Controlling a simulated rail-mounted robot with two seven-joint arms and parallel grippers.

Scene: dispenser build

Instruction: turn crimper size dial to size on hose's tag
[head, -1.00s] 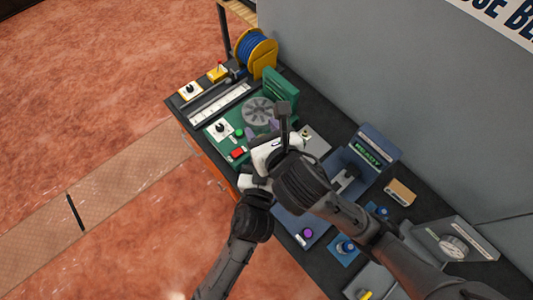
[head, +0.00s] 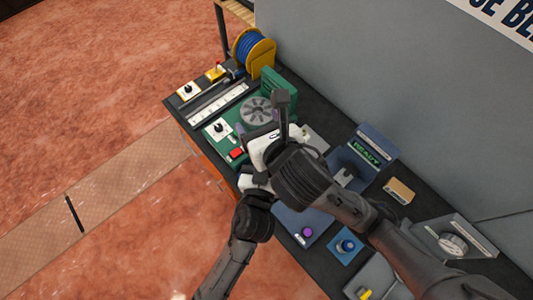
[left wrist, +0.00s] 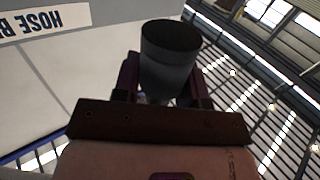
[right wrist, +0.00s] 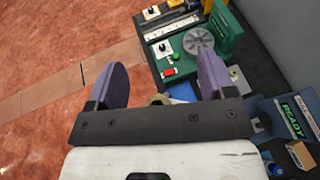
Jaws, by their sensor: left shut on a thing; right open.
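The green crimper (head: 243,133) stands on the bench with a round grey die head (head: 257,110). Its size dial (head: 218,128) is a black knob on a white plate, also visible in the right wrist view (right wrist: 163,48); its marks are too small to read. My right gripper (right wrist: 160,74) is open, its purple fingers spread short of the crimper, the dial beyond them. My left gripper (left wrist: 163,78) is shut on a dark cylinder (left wrist: 171,60), seemingly the hose's end, pointing upward. The left fingers are hidden in the head view. I see no readable tag.
A red button (head: 236,154) sits near the dial. A blue hose reel (head: 253,50) stands at the bench's far end. A blue machine with a READY screen (head: 366,152) is right of my arms. The grey wall bounds the bench's back; open floor lies left.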

